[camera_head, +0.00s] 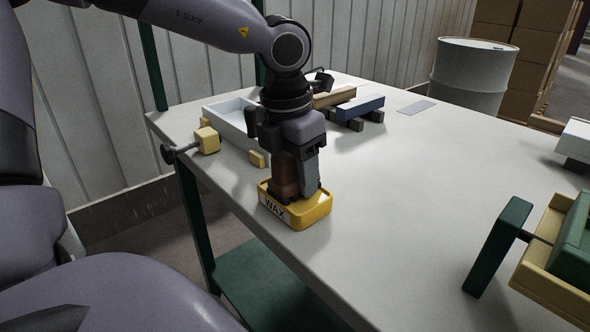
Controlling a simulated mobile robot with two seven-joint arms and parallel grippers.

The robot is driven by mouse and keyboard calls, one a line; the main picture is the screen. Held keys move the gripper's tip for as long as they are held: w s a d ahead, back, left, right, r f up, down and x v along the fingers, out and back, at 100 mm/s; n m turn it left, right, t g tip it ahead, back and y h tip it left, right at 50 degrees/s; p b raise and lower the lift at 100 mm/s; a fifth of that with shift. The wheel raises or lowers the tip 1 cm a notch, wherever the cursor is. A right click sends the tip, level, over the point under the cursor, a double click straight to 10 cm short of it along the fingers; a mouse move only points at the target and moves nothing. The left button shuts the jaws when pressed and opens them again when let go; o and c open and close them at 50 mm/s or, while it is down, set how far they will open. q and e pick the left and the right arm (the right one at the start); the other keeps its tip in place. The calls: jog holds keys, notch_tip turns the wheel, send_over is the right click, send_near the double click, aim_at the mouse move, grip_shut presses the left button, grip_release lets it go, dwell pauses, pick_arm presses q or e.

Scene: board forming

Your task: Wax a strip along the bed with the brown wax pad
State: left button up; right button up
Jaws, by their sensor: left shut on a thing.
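My left gripper (297,190) points down over a yellow tray marked WAX (318,214), near the table's front left edge. It is shut on the brown wax pad (285,176), which shows between the fingers. The pad's lower end is down at the tray, and the tray's rim hides whether it touches the bottom. A green and cream machine (543,282) stands at the right edge, cut off by the frame. I cannot tell which part is the bed. My right gripper is not in view.
The grey table (415,190) is bare between tray and machine. A white open box (226,112), yellow blocks (207,140) and a dark clamp handle (168,153) are at the left. Brown and blue bars (360,106) lie behind. A white drum (473,75) stands beyond the table.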

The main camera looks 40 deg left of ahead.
pick_arm(q)
jog(key=shift+s, duration=0.1)
jog(key=shift+r+p, duration=2.25)
jog(key=shift+r, duration=1.25)
